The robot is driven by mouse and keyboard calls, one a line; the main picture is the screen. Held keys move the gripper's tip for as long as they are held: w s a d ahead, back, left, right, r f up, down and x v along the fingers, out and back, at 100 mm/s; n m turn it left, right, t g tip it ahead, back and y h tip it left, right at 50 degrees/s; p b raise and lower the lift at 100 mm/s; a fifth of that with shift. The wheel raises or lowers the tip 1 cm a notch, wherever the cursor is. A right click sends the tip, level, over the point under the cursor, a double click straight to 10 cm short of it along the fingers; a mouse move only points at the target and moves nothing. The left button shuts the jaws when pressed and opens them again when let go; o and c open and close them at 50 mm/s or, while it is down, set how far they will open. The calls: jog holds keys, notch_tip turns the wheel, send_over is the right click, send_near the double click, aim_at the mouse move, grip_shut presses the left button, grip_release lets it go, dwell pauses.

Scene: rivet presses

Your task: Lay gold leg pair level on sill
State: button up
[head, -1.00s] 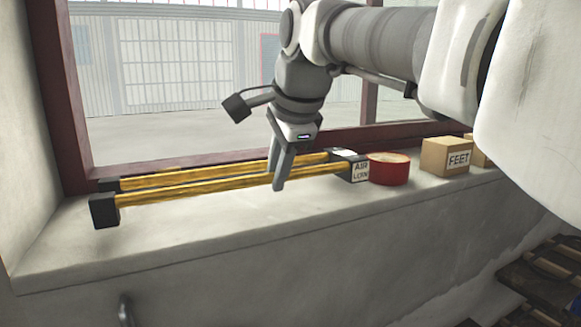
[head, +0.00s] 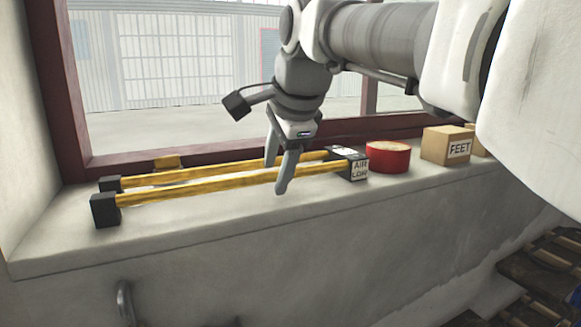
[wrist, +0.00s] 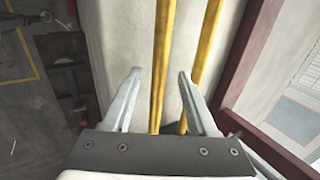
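The gold leg pair (head: 210,190) is two parallel yellow bars with black end blocks at the left and a black block with a white lettered label at the right. It lies lengthwise along the pale window sill (head: 200,235) and looks about level. My gripper (head: 277,172) is over the right half of the pair, its fingers spread apart. In the wrist view my gripper (wrist: 158,85) is open. One yellow bar (wrist: 160,60) runs between the fingers; the other passes by the right finger. Whether a finger touches a bar is not clear.
A red roll (head: 388,160) stands just right of the pair, then a box labelled FEET (head: 447,146). A small yellow piece (head: 168,162) is behind the pair by the dark red window frame (head: 225,155). The sill's front strip is clear.

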jog(key=p+v, duration=0.1)
jog(key=v, duration=1.6)
jog(key=shift+r, duration=0.25)
jog(key=s+d+f+n+h+b, duration=0.1)
jog(key=s+d+f+n, duration=0.3)
jog(key=f, duration=0.8)
jog(key=s+d+f+n+h+b, duration=0.1)
jog(key=s+d+f+n, duration=0.3)
jog(key=f, duration=0.9)
jog(key=s+d+f+n+b, duration=0.2)
jog(key=s+d+f+n, duration=0.2)
jog(key=f, duration=0.8)
jog(key=shift+d+f+n+h, duration=0.15)
jog(key=shift+d+n+h, duration=0.25)
jog(key=shift+d, duration=0.1)
